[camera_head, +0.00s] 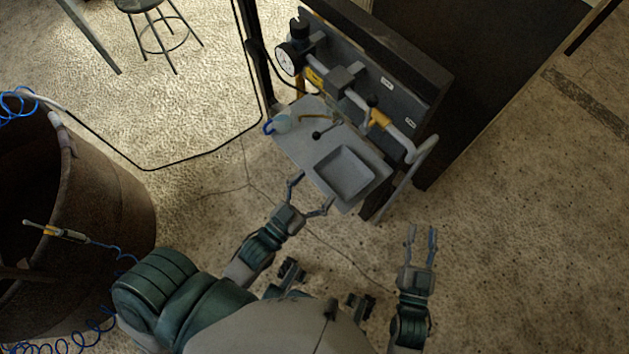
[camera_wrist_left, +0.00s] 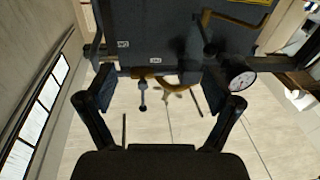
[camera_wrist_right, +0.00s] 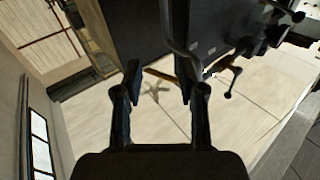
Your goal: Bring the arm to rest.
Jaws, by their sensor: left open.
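My left gripper (camera_head: 313,190) is open and empty, its two fingers spread wide near the front edge of the grey shelf (camera_head: 300,155). In the left wrist view its fingers (camera_wrist_left: 158,88) stand far apart with nothing held between them. My right gripper (camera_head: 421,230) is over bare floor, to the right of the shelf. Its fingers are roughly parallel with a narrower gap, and the right wrist view shows nothing held between them (camera_wrist_right: 157,82).
A grey tray (camera_head: 346,174) sits on the shelf. Behind it a dark panel (camera_head: 405,85) carries a pipe, a yellow-handled valve (camera_head: 378,117) and a round gauge (camera_head: 289,59). A rusty drum (camera_head: 110,190) with blue hoses stands at left. Floor beyond my right gripper is clear.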

